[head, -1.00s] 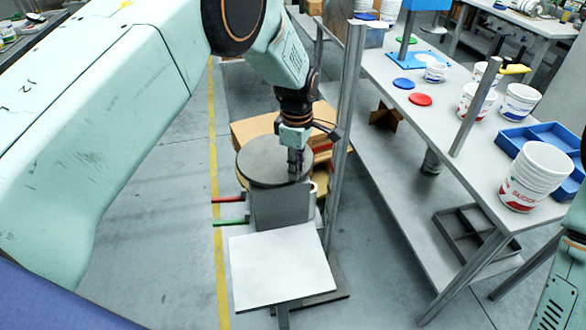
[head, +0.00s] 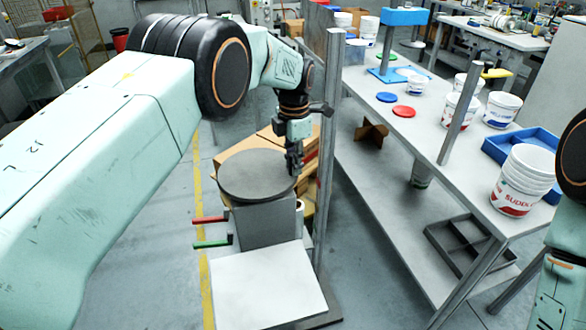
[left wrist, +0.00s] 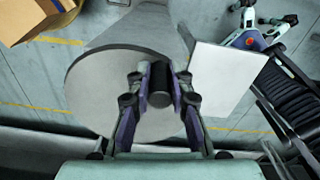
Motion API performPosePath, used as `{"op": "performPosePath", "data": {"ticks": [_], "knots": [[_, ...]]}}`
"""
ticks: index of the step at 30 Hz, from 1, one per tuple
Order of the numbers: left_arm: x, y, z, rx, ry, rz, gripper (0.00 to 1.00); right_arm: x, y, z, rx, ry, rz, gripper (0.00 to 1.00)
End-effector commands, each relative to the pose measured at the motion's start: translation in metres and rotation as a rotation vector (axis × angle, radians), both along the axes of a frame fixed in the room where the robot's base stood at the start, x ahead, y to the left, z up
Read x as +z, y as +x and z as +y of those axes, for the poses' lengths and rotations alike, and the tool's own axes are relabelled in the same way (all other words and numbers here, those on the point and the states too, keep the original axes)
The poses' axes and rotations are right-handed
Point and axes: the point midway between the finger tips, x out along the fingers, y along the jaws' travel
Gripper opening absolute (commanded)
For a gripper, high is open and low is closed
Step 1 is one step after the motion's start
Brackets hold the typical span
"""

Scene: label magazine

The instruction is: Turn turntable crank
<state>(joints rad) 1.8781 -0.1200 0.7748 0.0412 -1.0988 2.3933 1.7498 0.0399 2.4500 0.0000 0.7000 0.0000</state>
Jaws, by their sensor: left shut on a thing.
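The turntable (head: 255,178) is a round grey disc on a grey stand, left of the steel table in the head view. It also shows in the left wrist view (left wrist: 98,92). My left gripper (head: 295,165) is at the disc's right rim, pointing down. In the left wrist view, its fingers (left wrist: 160,95) are shut on a dark cylindrical crank handle (left wrist: 160,84) in front of the disc. The fingers hide part of the handle. The crank's link to the turntable is not clear. My right gripper is out of view; only part of that arm shows at the right edge.
A white square plate (head: 268,288) lies in front of the stand. Red (head: 209,220) and green (head: 211,244) handles stick out left. A steel post (head: 329,150) stands close right of my gripper. Cardboard boxes (head: 236,147) are behind. The floor left is clear.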

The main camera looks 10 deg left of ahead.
Motion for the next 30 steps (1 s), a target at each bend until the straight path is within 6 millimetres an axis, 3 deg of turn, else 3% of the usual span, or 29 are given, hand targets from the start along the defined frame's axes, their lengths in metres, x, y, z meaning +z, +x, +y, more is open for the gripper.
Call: {"op": "performPosePath", "data": {"ticks": [20, 21, 28, 30], "knots": [[0.0014, 0.0054, 0.0028, 0.054, 0.004, 0.002, 0.00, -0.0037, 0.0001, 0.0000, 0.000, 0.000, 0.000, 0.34], [0.0014, 0.0054, 0.0028, 0.054, 0.003, 0.001, 0.23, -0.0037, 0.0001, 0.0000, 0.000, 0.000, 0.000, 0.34], [0.0005, 0.0051, 0.0018, 0.053, 0.002, 0.002, 0.43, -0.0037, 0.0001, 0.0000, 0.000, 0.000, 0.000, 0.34], [0.0002, 0.0050, 0.0016, 0.053, 0.001, 0.003, 0.43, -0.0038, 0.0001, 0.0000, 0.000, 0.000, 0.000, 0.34]]}}
